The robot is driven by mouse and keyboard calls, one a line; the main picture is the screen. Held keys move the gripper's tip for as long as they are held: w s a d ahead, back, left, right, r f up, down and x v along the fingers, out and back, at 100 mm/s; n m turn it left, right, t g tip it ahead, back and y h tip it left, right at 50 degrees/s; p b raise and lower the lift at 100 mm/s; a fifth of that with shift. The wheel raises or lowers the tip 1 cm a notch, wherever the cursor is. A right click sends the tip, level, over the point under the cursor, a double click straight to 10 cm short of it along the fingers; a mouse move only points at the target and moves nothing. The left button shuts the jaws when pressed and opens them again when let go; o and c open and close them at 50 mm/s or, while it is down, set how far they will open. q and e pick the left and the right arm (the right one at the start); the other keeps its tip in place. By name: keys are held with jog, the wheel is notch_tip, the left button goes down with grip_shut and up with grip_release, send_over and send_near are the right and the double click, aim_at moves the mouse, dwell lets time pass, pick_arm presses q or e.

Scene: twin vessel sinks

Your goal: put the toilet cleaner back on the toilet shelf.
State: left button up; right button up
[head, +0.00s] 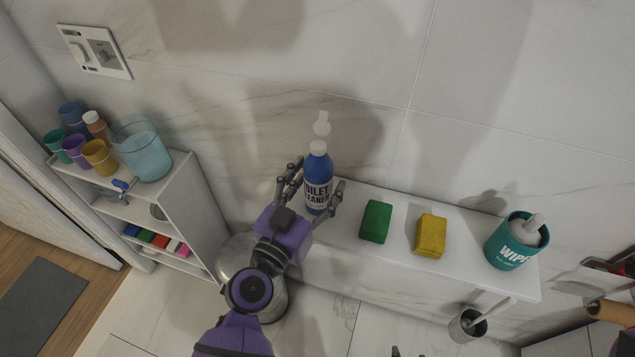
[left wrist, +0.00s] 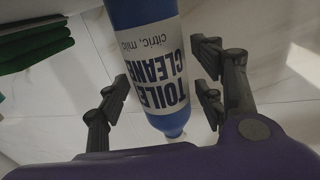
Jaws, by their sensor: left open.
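The toilet cleaner (head: 318,172) is a blue bottle with a white label and white top. It looks upright at the left end of the white wall shelf (head: 390,263); I cannot tell whether its base rests on the shelf. My left gripper (head: 313,190) is open, with its fingers on either side of the bottle. In the left wrist view the bottle (left wrist: 150,50) lies between the spread fingers (left wrist: 165,95), with gaps visible beside it. A small dark tip at the bottom edge of the head view may be my right gripper; its state is hidden.
A green sponge (head: 376,221), a yellow sponge (head: 431,236) and a teal wipes tub (head: 508,250) stand on the shelf. A metal bin (head: 238,258) is below my left arm. A white rack (head: 196,203) with cups and a clear container (head: 146,155) stands at left.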

pick_arm(q)
jog(key=b+v, duration=0.3)
jog(key=v, duration=0.8)
jog(key=shift+s+a, duration=0.15)
jog(key=shift+s, duration=0.1)
pick_arm(e)
jog(key=shift+s+f, duration=0.3)
jog(key=shift+f, duration=0.65)
jog(key=shift+s+f, duration=0.3)
jog(key=shift+f, duration=0.6)
pick_arm(q)
jog(key=shift+f, duration=0.15)
jog(key=s+a+f+n+g+y, duration=0.1)
jog(key=s+a+f, duration=0.4)
jog(key=f, duration=0.5)
jog(key=s+a+f+n+g+y, duration=0.2)
jog(key=s+a+f+g+y, duration=0.2)
jog(key=s+f, duration=0.5)
jog(key=s+a+f+n+g+y, duration=0.2)
jog(key=s+a+f, duration=0.4)
jog(key=f, duration=0.6)
jog(key=shift+s+a+g+y, duration=0.2)
jog(key=shift+s+g+y, duration=0.3)
jog(key=shift+g+y, duration=0.2)
pick_arm(e)
jog(key=shift+s, duration=0.15)
